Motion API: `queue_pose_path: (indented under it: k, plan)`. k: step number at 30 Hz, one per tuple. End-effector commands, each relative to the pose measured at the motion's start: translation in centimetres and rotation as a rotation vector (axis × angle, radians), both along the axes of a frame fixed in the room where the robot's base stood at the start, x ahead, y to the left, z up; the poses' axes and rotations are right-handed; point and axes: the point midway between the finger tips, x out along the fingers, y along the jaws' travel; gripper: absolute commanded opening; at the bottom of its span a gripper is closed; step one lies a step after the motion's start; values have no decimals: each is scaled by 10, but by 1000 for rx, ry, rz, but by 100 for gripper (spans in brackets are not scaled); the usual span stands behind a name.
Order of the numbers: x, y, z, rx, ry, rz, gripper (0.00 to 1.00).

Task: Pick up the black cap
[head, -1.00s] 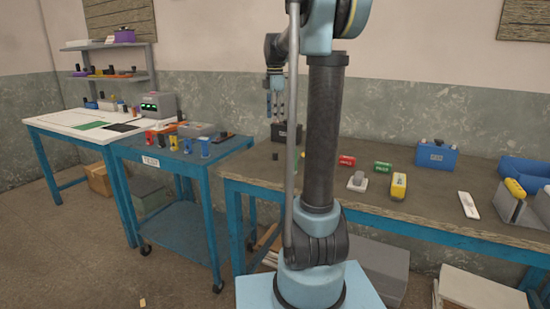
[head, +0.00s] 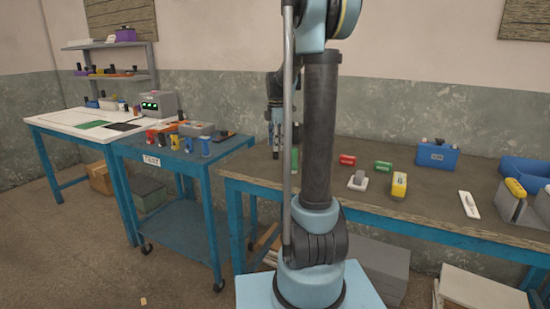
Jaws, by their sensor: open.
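My gripper (head: 275,150) points down at the left end of the brown-topped workbench (head: 330,207), with its fingertips close to the bench top. It is open. A small black piece, which looks like the black cap, stood at this spot in the earlier view. It is now hidden by or blends with the dark fingers, so I cannot tell whether it lies between them or touches them.
A green item (head: 295,161) stands just right of the fingers, partly hidden by my arm. A blue cart (head: 228,148) stands left.

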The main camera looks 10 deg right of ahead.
Motion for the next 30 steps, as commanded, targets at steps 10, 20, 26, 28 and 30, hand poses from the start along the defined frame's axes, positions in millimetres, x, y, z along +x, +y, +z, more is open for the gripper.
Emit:
queue_pose_path:
  k: [10, 20, 26, 28, 30]
  plan:
    - [-3, 3, -37, 0, 0, 0, 46]
    - [-3, 3, -38, 0, 0, 1, 31]
    - [-3, 3, -38, 0, 0, 1, 11]
    - [-3, 4, -38, 0, 0, 2, 11]
    - [-3, 4, -38, 0, 0, 3, 11]
